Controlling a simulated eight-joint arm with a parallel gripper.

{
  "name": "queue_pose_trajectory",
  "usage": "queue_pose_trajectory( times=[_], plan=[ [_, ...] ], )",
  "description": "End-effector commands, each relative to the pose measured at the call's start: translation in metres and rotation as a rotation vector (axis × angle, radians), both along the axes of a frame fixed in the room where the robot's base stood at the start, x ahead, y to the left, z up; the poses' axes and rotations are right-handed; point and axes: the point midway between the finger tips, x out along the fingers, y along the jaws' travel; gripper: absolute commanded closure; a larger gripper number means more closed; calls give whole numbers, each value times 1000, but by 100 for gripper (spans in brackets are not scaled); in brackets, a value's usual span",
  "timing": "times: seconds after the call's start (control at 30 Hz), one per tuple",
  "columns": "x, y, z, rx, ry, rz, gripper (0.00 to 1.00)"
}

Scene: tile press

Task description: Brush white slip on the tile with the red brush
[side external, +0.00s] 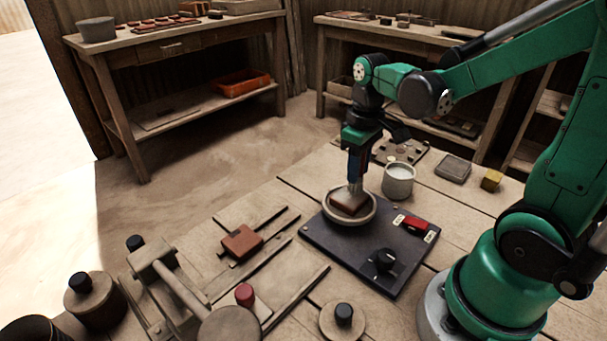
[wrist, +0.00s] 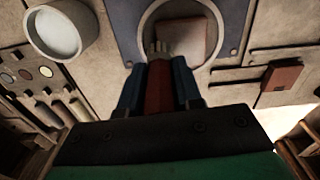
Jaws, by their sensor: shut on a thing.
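My gripper (side external: 357,160) points down and is shut on the red brush, whose handle (wrist: 159,88) shows between the two blue fingers in the wrist view. The brush's pale bristles (wrist: 158,48) are over the near edge of the tile, and I cannot tell whether they touch it. The tile (side external: 349,203) is brown and square and lies in a round pale dish (side external: 330,217) on a dark plate. In the wrist view the tile (wrist: 190,38) looks plain brown-pink. The cup of white slip (side external: 398,181) stands behind and right of the dish; it also shows in the wrist view (wrist: 62,33).
The dark plate (side external: 345,247) carries a red switch (side external: 415,224) and a black knob (side external: 384,259). A second reddish tile (side external: 242,243) lies on rails to the left, beside a wooden press frame (side external: 165,280).

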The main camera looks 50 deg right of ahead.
Motion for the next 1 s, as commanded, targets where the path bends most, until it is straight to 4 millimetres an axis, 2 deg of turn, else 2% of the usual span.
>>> queue_pose_trajectory(
  times=[0.1,0.17,0.87,1.0],
  plan=[
    [-2,-10,0,0,0,-3,100],
    [-8,-9,0,0,0,-1,100],
    [-8,56,0,0,0,5,100],
    [-8,44,0,0,0,-4,100]
  ],
)
